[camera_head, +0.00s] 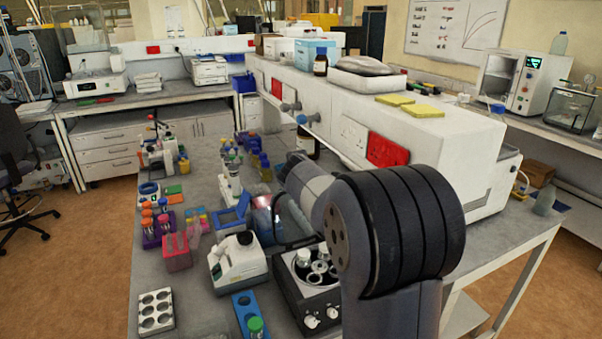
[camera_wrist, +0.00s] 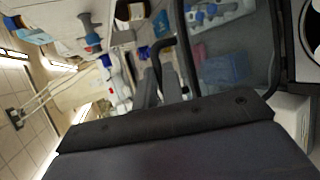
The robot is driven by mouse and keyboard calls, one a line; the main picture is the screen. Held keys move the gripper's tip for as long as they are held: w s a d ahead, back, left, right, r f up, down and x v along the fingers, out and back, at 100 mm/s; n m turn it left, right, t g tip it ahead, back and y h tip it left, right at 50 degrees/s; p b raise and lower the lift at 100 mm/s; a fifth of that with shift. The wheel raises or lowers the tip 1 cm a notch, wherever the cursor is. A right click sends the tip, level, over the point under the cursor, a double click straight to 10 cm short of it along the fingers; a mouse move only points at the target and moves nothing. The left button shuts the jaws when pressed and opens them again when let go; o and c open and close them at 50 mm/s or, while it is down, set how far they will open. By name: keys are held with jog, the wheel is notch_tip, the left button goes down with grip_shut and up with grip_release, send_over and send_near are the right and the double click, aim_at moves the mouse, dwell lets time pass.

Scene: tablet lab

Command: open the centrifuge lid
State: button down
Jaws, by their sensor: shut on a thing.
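The centrifuge (camera_head: 308,310) is a dark box with white knobs on its front, partly hidden by my arm in the head view. Its rotor with pale tubes (camera_head: 316,267) shows uncovered from above. The lid (camera_head: 291,243), a clear panel with a black rim, stands raised behind the rotor. In the wrist view the lid (camera_wrist: 275,75) fills the upper right, with a black handle (camera_wrist: 171,43) at its left edge. My gripper (camera_wrist: 161,80) is shut on this lid handle; the exact contact is partly hidden. In the head view my arm covers most of the gripper.
A white benchtop device (camera_head: 236,262) stands close left of the centrifuge. A blue tray (camera_head: 231,217) is behind. A white raised shelf unit (camera_head: 340,125) runs along the right of the bench.

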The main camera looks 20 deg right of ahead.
jog(key=shift+w+r, duration=0.1)
jog(key=shift+r, duration=0.6)
jog(key=c, duration=1.7)
grip_release()
jog(key=shift+o, duration=0.9)
jog(key=shift+f, duration=0.25)
jog(key=shift+s, duration=0.25)
jog(key=b+v, duration=0.1)
jog(key=v, duration=0.9)
jog(key=shift+s+r+b, duration=0.15)
jog(key=shift+s+b, duration=0.1)
jog(key=shift+b, duration=0.1)
jog(key=shift+a, duration=0.15)
jog(key=shift+c, duration=0.3)
